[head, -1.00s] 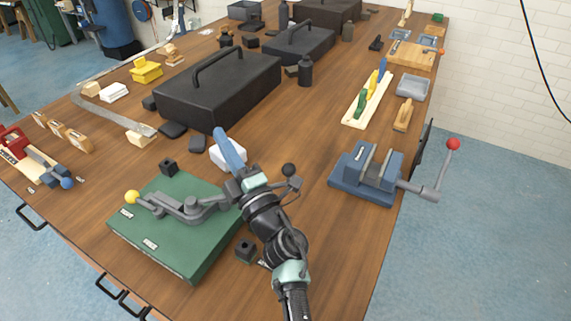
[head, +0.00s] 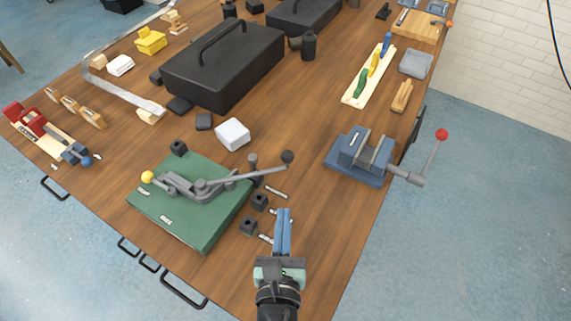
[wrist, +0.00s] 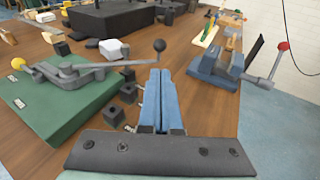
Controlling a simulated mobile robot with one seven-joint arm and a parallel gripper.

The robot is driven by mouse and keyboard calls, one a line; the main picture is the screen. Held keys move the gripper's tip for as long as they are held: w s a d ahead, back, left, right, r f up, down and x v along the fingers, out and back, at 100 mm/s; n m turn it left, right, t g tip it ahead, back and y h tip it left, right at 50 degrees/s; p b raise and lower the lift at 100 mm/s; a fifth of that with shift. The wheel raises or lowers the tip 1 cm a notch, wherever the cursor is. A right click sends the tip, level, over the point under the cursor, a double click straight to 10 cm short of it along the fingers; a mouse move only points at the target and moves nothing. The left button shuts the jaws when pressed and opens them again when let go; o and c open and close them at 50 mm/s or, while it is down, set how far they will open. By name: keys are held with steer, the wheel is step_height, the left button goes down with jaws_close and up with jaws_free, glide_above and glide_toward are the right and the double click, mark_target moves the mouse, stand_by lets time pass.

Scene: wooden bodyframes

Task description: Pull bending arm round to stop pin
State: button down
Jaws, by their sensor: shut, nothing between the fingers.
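The bender sits on a green base plate (head: 212,229) on the wooden bench. Its grey bending arm (head: 238,178) extends right from the central pivot and ends in a black ball knob (head: 288,157). A second lever on the left ends in a yellow ball (head: 148,177). A short dark upright post (head: 252,161) stands by the arm; I cannot tell whether it is the stop pin. My gripper (head: 283,210) is shut and empty, to the right of the plate and nearer than the black knob, apart from it. The wrist view also shows the black knob (wrist: 159,45) beyond the blue fingers.
Small black blocks (head: 260,201) and (head: 249,225) lie between plate and gripper. A blue vise (head: 357,160) with a red-knobbed handle stands at the right. A white block (head: 233,134) and a black toolbox (head: 223,70) are behind. Bench between gripper and vise is clear.

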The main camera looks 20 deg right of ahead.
mark_target(285, 160)
steer(key=p+x, duration=0.1)
steer(key=x, duration=1.2)
steer(key=shift+w, duration=0.2)
steer(key=shift+r+x, duration=0.2)
steer(key=shift+x, duration=0.95)
steer(key=shift+w, duration=0.2)
steer(key=shift+s+a, duration=0.1)
